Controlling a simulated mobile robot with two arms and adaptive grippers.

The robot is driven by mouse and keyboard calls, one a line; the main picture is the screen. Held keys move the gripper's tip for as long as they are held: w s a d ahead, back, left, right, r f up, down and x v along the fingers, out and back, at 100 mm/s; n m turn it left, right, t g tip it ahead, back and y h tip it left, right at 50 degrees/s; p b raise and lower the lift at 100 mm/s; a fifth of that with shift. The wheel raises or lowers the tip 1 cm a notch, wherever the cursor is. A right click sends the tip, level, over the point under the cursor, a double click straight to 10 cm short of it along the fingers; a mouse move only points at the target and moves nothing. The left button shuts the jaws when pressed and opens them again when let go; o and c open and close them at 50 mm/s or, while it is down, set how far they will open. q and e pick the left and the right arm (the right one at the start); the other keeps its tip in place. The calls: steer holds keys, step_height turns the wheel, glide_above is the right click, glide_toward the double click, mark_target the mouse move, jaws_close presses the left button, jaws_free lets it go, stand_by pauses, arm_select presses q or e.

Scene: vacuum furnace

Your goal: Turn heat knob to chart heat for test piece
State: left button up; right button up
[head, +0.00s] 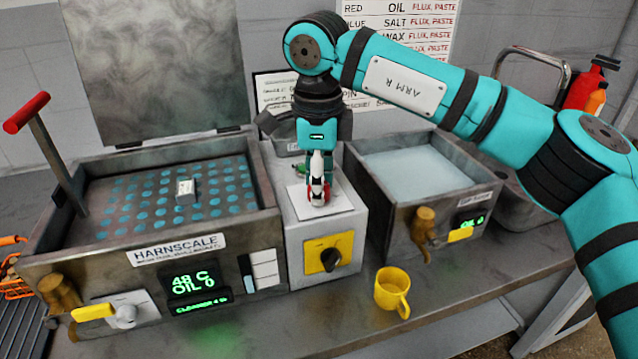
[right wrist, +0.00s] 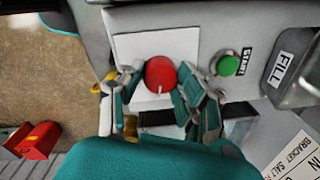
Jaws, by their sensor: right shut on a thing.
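My right gripper (head: 318,192) points straight down over the white control box (head: 340,220) between the two tanks. In the right wrist view its fingers (right wrist: 160,88) are closed on both sides of a round red knob (right wrist: 161,71) with a short white mark toward the picture's bottom. The knob sits on a white plate; any scale there is not readable. A small grey test piece (head: 185,191) rests on the perforated tray in the left tank. The wall chart (head: 420,30) is partly hidden by my right arm. A green display (head: 188,283) seems to read 48 C, OIL 0. My left gripper is not in view.
A green start button (right wrist: 228,65) is beside the red knob. A black knob (head: 330,259) on a yellow plate is on the box's front. A yellow mug (head: 391,290) stands before the right tank (head: 400,200). A red-handled lever (head: 40,130) rises at left.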

steer(key=m, duration=0.5)
steer(key=shift+r+m+b, duration=0.1)
steer(key=shift+m+b, duration=0.2)
steer(key=shift+b, duration=0.1)
steer(key=shift+w+m, duration=0.1)
steer(key=shift+m, duration=2.1)
steer(key=o, duration=1.1)
steer(key=shift+b, duration=0.3)
steer(key=shift+o, duration=0.2)
step_height(320, 180, up, 12)
steer(key=shift+s+a, duration=0.2)
steer(key=shift+a, duration=0.15)
steer(key=shift+r, duration=0.1)
